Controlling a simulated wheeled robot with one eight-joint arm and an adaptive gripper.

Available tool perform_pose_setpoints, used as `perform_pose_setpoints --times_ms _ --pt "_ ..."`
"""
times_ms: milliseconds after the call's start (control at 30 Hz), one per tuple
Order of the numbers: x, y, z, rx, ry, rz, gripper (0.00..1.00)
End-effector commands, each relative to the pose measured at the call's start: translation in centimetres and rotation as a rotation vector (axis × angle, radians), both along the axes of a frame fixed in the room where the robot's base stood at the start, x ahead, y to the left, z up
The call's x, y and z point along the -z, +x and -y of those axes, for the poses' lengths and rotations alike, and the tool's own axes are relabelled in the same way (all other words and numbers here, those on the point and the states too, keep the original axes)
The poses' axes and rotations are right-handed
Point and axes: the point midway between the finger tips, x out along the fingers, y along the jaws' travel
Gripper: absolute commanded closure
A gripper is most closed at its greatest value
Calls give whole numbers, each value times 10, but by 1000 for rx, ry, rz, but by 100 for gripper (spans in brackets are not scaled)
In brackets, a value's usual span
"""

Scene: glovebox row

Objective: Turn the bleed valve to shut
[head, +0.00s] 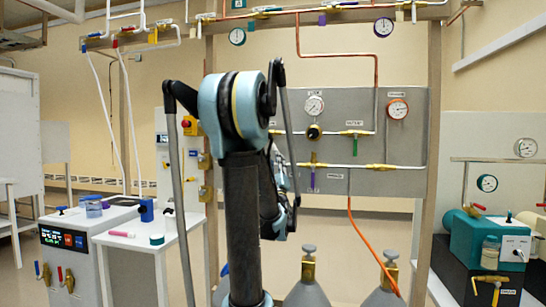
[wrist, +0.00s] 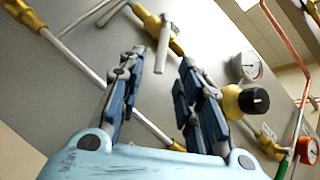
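My gripper (wrist: 161,62) is open, its two blue-and-black fingers spread apart with nothing clasped between them. Between the fingertips in the wrist view shows a brass valve (wrist: 158,28) with a light grey lever (wrist: 163,50). I cannot tell whether the fingers touch the lever. In the head view my arm hides the gripper and part of the grey panel (head: 400,180). That panel carries a green-handled valve (head: 355,133) on the upper line and a purple-handled valve (head: 313,178) on the lower line. The labels are too small to read, so I cannot tell which is the bleed valve.
A black regulator knob (wrist: 254,101) and a white gauge (wrist: 245,66) lie right of my fingers. A red-rimmed gauge (wrist: 305,150) is farther right. An orange hose (head: 365,235) hangs below the panel, near grey cylinders (head: 307,290). A white bench (head: 135,240) stands left.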

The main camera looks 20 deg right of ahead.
Motion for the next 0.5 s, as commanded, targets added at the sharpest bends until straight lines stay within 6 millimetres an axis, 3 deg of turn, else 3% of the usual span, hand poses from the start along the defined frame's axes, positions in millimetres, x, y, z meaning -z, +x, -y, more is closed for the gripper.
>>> perform_pose_setpoints --times_ms 200,500 --pt "22 -22 -6 2 -1 -1 68" --pt "33 -33 -9 1 0 -1 68"
